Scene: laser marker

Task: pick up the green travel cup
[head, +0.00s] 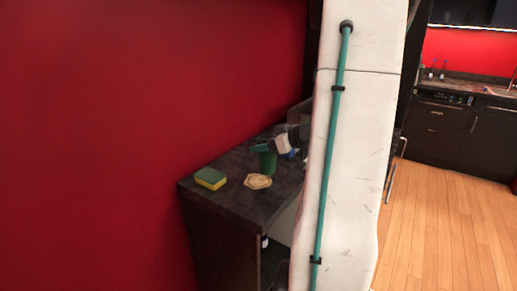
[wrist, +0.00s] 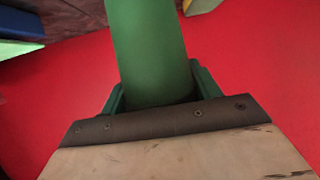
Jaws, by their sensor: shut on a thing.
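The green travel cup (head: 268,164) shows in the head view over the dark counter, upright or nearly so. In the wrist view the cup (wrist: 150,50) is a plain green cylinder running up from between the jaws to the top edge. My gripper (wrist: 160,90) has green fingers, one on each side of the cup, and is shut on it. In the head view my gripper (head: 262,149) reaches in from the right at the cup's upper part. I cannot tell whether the cup's base touches the counter.
A green and yellow sponge (head: 210,178) lies left of the cup on the dark counter (head: 232,207). A tan, flat, many-sided dish (head: 257,182) lies just in front of the cup. A red wall (head: 120,130) stands behind. Wooden floor (head: 440,220) is open at the right.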

